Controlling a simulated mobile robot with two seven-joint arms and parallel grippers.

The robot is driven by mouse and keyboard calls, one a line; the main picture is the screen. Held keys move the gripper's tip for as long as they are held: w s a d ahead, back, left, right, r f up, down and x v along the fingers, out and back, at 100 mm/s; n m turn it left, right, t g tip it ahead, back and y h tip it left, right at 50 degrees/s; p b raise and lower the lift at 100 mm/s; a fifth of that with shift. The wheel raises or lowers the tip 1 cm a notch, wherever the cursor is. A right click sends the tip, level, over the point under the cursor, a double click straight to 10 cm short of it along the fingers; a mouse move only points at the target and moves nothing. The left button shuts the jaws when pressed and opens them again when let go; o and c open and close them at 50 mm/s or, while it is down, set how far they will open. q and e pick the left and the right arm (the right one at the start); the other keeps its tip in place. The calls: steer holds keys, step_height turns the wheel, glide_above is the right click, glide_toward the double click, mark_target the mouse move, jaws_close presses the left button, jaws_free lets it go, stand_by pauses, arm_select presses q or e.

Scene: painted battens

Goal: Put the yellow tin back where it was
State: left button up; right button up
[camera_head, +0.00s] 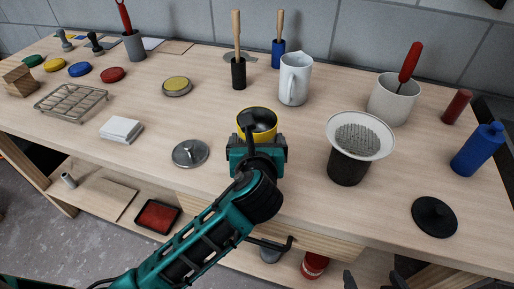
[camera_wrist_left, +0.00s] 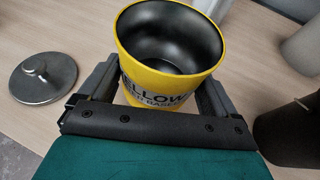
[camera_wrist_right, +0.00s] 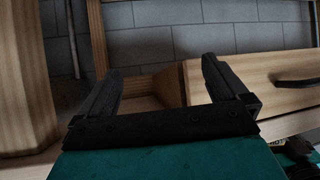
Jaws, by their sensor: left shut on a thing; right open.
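The yellow tin (camera_head: 257,119) is an open tin with a dark, empty-looking inside, near the middle of the bench in the head view. It also shows upright in the left wrist view (camera_wrist_left: 165,55), with black lettering on its side. My left gripper (camera_head: 257,143) is shut on the tin, one finger on each side. I cannot tell whether the tin's base touches the bench. My right gripper (camera_wrist_right: 160,85) is open and empty in the right wrist view, facing a drawer and the block wall. In the head view only a dark bit of it shows at the bottom edge.
A grey metal lid (camera_head: 190,153) lies left of the tin. A white strainer on a black cup (camera_head: 349,167) stands to its right, and a white jug (camera_head: 295,80) behind. A black lid (camera_head: 434,216) lies at front right. A yellow-topped round tin (camera_head: 177,86) sits at back left.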

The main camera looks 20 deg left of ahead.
arm_select(q)
steer(key=shift+f, duration=1)
steer(key=shift+f, duration=0.1)
steer(key=o, duration=1.1)
steer(key=shift+f, duration=0.15)
steer(key=shift+r, duration=0.2)
